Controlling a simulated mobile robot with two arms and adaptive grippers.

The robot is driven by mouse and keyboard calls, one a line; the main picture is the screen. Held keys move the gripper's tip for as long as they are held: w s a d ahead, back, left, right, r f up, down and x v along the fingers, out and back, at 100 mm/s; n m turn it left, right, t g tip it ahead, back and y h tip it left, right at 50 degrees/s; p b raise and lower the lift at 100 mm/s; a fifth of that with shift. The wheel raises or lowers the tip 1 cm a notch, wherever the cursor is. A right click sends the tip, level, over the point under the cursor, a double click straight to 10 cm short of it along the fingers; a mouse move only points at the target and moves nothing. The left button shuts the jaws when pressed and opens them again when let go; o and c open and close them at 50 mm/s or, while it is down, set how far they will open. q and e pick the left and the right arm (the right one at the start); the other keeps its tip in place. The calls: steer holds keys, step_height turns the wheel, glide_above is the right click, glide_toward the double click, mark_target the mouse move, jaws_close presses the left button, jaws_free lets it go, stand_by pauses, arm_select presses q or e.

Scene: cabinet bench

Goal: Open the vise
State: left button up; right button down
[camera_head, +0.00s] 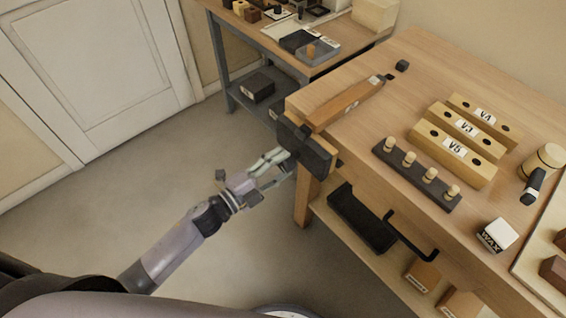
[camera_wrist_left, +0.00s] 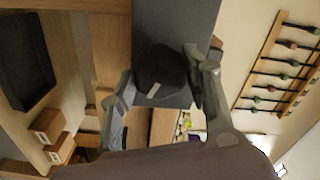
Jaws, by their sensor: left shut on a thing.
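The vise (camera_head: 310,155) is a dark block on the near left end of the wooden workbench. My left gripper (camera_head: 279,160) reaches it from the left, at its outer face. In the left wrist view, a dark rounded knob (camera_wrist_left: 160,66) stands out from the grey vise face (camera_wrist_left: 175,20). The fingers of my left gripper (camera_wrist_left: 158,78) lie on both sides of this knob and are shut on it. The gap between the vise jaws is hard to make out. My right gripper is not in view.
Several labelled V-blocks (camera_head: 455,158) and a dark peg rack (camera_head: 415,178) stand to the right. A black tray (camera_head: 361,218) sits on the shelf below. The floor left of the bench is clear.

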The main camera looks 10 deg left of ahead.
arm_select(q)
steer(key=shift+r+n+p, duration=0.1)
steer(key=shift+n+p, duration=0.6)
steer(key=shift+n, duration=0.9)
steer(key=shift+p, duration=0.3)
steer(key=shift+n+p, duration=0.45)
steer(key=shift+n, duration=0.25)
steer(key=shift+s+n+p, duration=0.1)
steer(key=shift+n+p, duration=0.25)
steer(key=shift+n, duration=0.65)
